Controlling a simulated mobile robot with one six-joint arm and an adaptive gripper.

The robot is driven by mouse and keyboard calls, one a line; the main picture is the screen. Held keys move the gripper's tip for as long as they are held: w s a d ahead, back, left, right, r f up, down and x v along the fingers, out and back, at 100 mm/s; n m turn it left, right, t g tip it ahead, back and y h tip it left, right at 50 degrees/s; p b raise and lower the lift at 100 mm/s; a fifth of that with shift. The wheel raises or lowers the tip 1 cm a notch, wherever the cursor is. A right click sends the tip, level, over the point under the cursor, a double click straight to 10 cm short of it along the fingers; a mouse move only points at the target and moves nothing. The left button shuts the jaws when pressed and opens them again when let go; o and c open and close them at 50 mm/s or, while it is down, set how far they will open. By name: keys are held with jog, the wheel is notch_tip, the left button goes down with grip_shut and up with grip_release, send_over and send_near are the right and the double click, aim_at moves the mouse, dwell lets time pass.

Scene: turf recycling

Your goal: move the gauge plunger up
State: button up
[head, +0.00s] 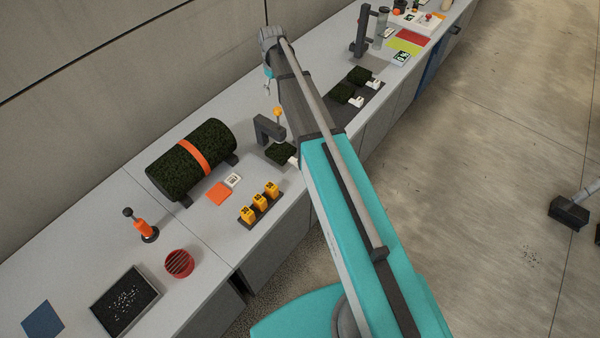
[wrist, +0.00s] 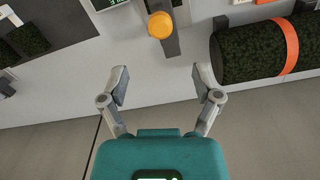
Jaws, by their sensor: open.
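The gauge is a grey bracket (head: 268,128) on the counter, with a turf sample (head: 281,153) at its foot. Its plunger has a round orange knob (head: 278,111) on a thin upright stem. In the wrist view the orange knob (wrist: 160,25) lies at the top centre, in front of the grey bracket arm (wrist: 181,35). My gripper (wrist: 158,82) is open and empty, its two fingers spread apart below the knob in that picture and not touching it. In the head view my gripper (head: 268,87) is small, behind and above the gauge, near the wall side.
A turf roll (head: 188,165) with an orange band lies left of the gauge. Several yellow blocks (head: 259,202) stand in front. A dark mat (head: 357,97) with turf pieces lies to the right. The counter between wall and gauge looks clear.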

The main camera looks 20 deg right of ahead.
jog(key=s+f+m+b, duration=0.1)
jog(key=s+f+b, duration=0.3)
jog(key=s, duration=0.5)
jog(key=s+f+m+b, duration=0.2)
jog(key=s+f+b, duration=0.3)
jog(key=s, duration=0.5)
jog(key=s+f+m+b, duration=0.1)
jog(key=s+f+b, duration=0.3)
jog(key=s, duration=0.6)
jog(key=shift+f+m+b, duration=0.3)
jog(key=shift+f+b, duration=0.1)
jog(key=shift+b, duration=0.3)
